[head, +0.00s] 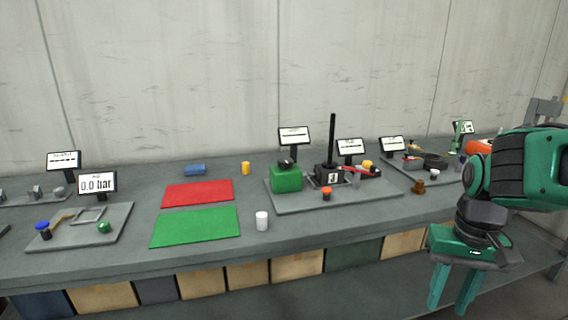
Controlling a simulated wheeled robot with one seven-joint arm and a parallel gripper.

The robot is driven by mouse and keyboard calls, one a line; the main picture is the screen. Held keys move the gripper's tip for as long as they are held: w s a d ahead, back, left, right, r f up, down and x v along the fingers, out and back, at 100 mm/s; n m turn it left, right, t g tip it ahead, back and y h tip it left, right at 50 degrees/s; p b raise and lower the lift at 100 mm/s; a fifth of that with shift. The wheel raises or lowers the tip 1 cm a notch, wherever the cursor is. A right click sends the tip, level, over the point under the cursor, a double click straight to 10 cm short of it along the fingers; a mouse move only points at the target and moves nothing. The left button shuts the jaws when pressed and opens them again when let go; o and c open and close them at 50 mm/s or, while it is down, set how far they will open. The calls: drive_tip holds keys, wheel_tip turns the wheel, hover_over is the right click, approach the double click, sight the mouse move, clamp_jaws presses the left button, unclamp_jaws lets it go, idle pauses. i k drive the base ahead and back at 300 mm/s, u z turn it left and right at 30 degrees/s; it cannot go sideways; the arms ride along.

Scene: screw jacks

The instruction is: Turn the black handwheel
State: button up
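A small black part (287,163) sits on top of a green block (286,179) on the middle grey board. A dark, ring-like round part (434,160) lies on the right-hand board, partly near my arm. Both are small, and I cannot tell which is the black handwheel. My gripper (452,304) hangs at the lower right, in front of the bench edge, with its two green fingers pointing down and apart. It is open and empty, away from both parts.
The middle board (330,201) also carries a tall black lever (332,140) and red and yellow parts. The bench front right of the cylinder is mostly clear.

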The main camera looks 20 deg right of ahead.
sight(285, 162)
drive_tip(key=k, duration=0.5)
drive_tip(key=z, duration=0.1)
drive_tip(key=i, duration=1.6)
drive_tip(key=u, duration=0.65)
